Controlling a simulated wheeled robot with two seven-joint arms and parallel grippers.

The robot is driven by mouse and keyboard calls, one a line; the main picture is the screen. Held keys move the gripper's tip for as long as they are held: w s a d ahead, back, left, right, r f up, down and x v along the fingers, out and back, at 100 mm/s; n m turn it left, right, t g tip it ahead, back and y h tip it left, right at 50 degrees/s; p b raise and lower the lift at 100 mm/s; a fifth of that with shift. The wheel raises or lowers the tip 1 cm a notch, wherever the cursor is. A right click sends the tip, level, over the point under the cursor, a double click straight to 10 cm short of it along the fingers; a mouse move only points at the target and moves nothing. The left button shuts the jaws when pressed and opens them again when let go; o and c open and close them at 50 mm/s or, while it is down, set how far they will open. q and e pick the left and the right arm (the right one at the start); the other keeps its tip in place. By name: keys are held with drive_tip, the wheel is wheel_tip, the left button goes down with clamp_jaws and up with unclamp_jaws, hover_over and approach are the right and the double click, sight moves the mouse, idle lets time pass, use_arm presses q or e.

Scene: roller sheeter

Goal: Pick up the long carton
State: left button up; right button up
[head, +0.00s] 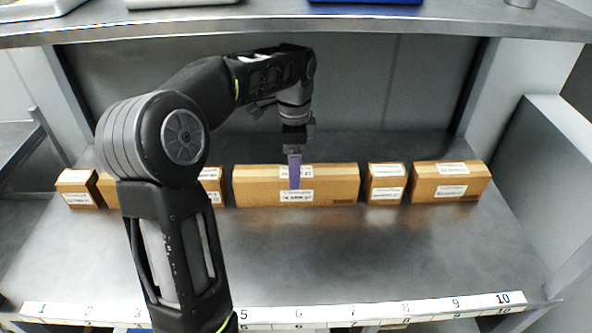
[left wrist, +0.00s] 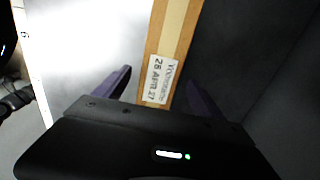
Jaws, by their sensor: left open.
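The long carton (head: 250,185) is a brown box with white labels, lying lengthwise near the middle of the metal shelf. My left gripper (head: 294,172) points down in front of or over its middle in the head view and hides a strip of it. In the left wrist view the carton (left wrist: 176,32) runs between the two purple fingers of my left gripper (left wrist: 156,90), with a printed label facing the camera. The fingers are open, one on each side of the carton. Whether they touch it cannot be told. My right gripper is not in view.
A small carton (head: 386,184) and a mid-size carton (head: 448,182) stand to the right. Several cartons stand to the left, including a small one (head: 78,188), some partly behind my left arm. An upper shelf (head: 430,22) hangs above. The shelf front (head: 390,255) is clear.

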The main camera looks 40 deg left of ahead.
use_arm(q)
drive_tip(key=shift+f, duration=0.1)
drive_tip(key=shift+f, duration=1.25)
drive_tip(key=shift+w+d+f+p, duration=0.1)
drive_tip(key=shift+f+p, duration=0.1)
drive_tip(key=shift+f, duration=1.1)
drive_tip(key=shift+d+f+p, duration=0.1)
drive_tip(key=shift+f+p, duration=0.05)
drive_tip(key=shift+f, duration=1.15)
drive_tip(key=shift+c, duration=0.2)
clamp_jaws()
drive_tip(key=shift+r, duration=0.1)
